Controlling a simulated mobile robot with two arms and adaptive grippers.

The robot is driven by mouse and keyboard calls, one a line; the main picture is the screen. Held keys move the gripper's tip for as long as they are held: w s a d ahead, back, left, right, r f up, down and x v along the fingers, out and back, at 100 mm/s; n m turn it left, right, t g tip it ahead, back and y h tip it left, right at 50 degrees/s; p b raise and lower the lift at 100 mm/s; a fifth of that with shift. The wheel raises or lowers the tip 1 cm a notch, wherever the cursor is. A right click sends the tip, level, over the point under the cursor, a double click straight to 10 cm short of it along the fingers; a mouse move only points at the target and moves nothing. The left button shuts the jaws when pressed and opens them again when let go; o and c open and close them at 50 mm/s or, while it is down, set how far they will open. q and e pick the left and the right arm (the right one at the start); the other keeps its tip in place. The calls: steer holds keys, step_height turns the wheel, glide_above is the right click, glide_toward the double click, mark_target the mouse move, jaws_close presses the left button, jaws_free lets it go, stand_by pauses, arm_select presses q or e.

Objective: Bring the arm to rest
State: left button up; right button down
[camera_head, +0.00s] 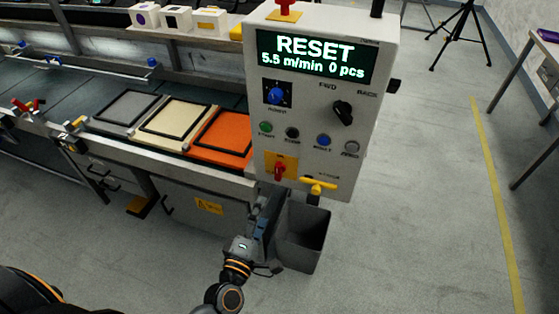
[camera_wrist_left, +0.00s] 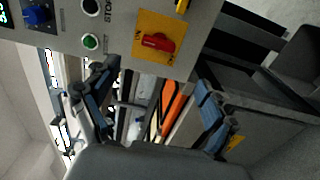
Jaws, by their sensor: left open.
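My left gripper (camera_head: 266,208) is in front of the lower left of the grey control box (camera_head: 372,75), beside the grey bin. In the left wrist view the left gripper (camera_wrist_left: 155,100) has its fingers wide apart with nothing between them. Beyond the fingers is the box face with a red switch (camera_wrist_left: 158,43) on a yellow plate. The red switch (camera_head: 279,172) also shows in the head view, just above the gripper. The display (camera_head: 315,58) reads RESET, 5.5 m/min, 0 pcs. My right gripper is not in view.
The grey bin (camera_head: 303,235) stands under the box, close to the gripper's right. A yellow handle (camera_head: 318,187) juts out above it. Grey, cream and orange trays (camera_head: 222,135) lie on the conveyor at left. Open floor is at the right, with a tripod (camera_head: 462,30) behind.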

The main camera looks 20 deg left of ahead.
arm_select(q)
steer(key=s+f+m+g+h, duration=0.1)
steer(key=s+f+m+g, duration=0.35)
steer(key=f, duration=0.95)
steer(key=s+f+m+g+h, duration=0.1)
steer(key=s+f+m+g, duration=0.35)
steer(key=f, duration=0.95)
steer(key=s+a+f+m+g+y, duration=0.1)
steer(key=s+a+f+m+g, duration=0.1)
steer(key=s+f, duration=0.3)
steer(key=s+a+f+m+g, duration=0.2)
steer(key=s+f+m, duration=0.3)
steer(key=s, duration=0.9)
steer(key=s+a+f+m+g+y, duration=0.1)
steer(key=s+f+m+g, duration=0.3)
steer(key=s, duration=0.5)
step_height(320, 180, down, 2)
steer(key=shift+s+a+f+y, duration=0.2)
steer(key=shift+a+y, duration=0.1)
steer(key=shift+a, duration=0.4)
